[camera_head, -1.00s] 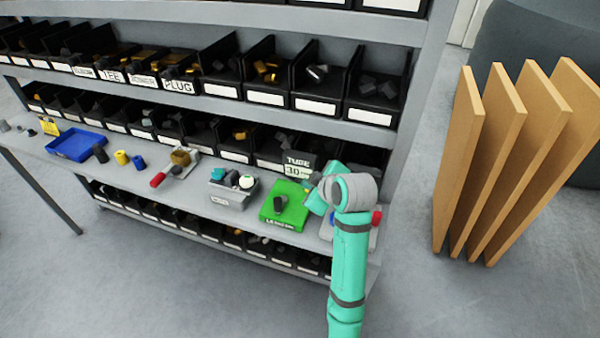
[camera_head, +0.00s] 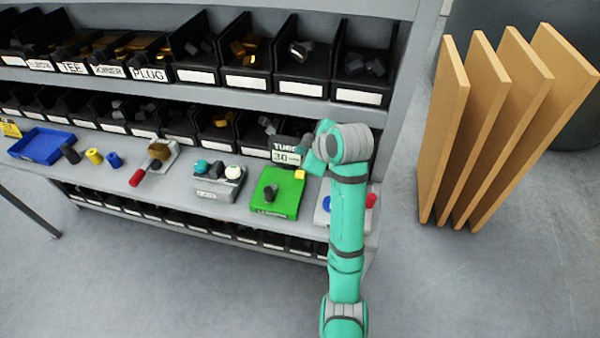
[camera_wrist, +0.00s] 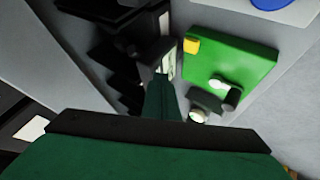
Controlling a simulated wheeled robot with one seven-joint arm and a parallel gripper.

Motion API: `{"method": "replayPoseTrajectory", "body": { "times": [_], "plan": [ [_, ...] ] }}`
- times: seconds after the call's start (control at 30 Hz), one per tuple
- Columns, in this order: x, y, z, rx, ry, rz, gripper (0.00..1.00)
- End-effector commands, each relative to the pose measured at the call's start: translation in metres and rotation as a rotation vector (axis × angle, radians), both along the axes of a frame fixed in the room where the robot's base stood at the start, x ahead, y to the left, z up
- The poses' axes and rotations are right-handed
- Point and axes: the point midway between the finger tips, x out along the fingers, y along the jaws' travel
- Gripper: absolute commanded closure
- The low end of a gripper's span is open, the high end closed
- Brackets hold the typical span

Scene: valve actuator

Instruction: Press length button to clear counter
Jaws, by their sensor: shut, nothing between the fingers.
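A black counter box (camera_head: 286,150) reading "TUBE 30" stands at the back of the bench. It also shows in the wrist view (camera_wrist: 168,58), seen from above. In front of it lies a green board (camera_head: 268,205), also in the wrist view (camera_wrist: 240,65), with a yellow block (camera_head: 300,174) at its back corner and a dark cylinder (camera_head: 270,192) on it. My gripper (camera_wrist: 164,78) is shut and empty, its tip close to the counter box's front. In the head view my wrist hides part of the box's right side. I cannot make out a length button or tell contact.
A grey stand (camera_head: 218,186) with small round parts is left of the green board. A pale panel with a red knob (camera_head: 371,200) is at the right, partly behind my arm. Black bins (camera_head: 248,70) fill the shelves behind. Brown boards (camera_head: 490,130) stand at the far right.

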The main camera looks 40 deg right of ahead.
Motion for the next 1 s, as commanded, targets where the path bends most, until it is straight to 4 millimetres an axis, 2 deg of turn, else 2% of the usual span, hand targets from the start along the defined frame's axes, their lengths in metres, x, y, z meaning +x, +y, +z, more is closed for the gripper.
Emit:
{"method": "replayPoseTrajectory", "body": {
  "times": [0.3,0.5,1.0],
  "plan": [
    [0.0,0.001,-0.041,0.003,0.0,0.0,1.0],
    [0.0,0.0,-0.058,0.002,-0.001,-0.001,1.0],
    [0.003,0.005,-0.065,0.0,-0.001,0.009,1.0]
  ]
}}
